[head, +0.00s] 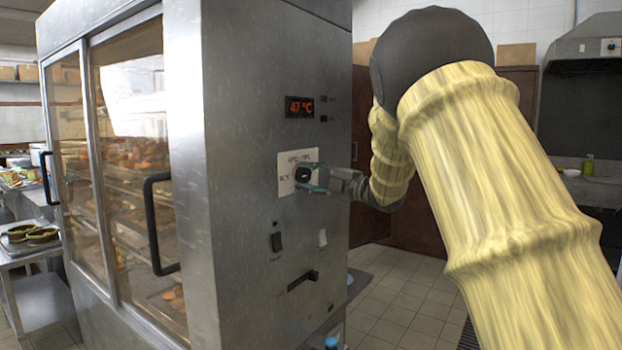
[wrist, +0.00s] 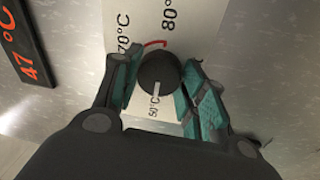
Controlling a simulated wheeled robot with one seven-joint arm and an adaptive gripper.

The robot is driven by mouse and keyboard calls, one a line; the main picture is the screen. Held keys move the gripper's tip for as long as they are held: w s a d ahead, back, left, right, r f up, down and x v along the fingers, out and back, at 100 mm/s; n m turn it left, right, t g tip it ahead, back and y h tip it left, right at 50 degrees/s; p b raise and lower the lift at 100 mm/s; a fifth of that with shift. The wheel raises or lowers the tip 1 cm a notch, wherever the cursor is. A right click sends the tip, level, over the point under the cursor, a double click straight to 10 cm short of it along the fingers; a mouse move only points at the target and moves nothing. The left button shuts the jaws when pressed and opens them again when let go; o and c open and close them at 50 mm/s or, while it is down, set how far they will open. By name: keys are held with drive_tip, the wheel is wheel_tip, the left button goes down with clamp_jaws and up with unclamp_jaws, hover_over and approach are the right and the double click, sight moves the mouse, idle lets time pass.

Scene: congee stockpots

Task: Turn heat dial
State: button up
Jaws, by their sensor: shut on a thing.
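The heat dial (wrist: 158,72) is a round black knob with a pale pointer line. It sits on a white scale plate (head: 284,184) on the side of a steel warming cabinet (head: 235,120). In the wrist view the pointer is at the 50°C mark, and 70°C and 80°C marks and a red arc show on the plate. My gripper (wrist: 157,85) has its teal-padded fingers on both sides of the dial, shut on it. In the head view my gripper (head: 312,180) reaches the dial from the right. A red display (head: 299,107) reads 47 °C.
The cabinet's glass doors with food trays are at left, with a black door handle (head: 158,224). Tiled floor (head: 400,290) is open behind my arm.

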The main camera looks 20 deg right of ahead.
drive_tip(key=o, duration=1.1)
drive_tip(key=shift+c, duration=0.2)
drive_tip(key=v, duration=1.2)
drive_tip(key=shift+w+f, duration=0.1)
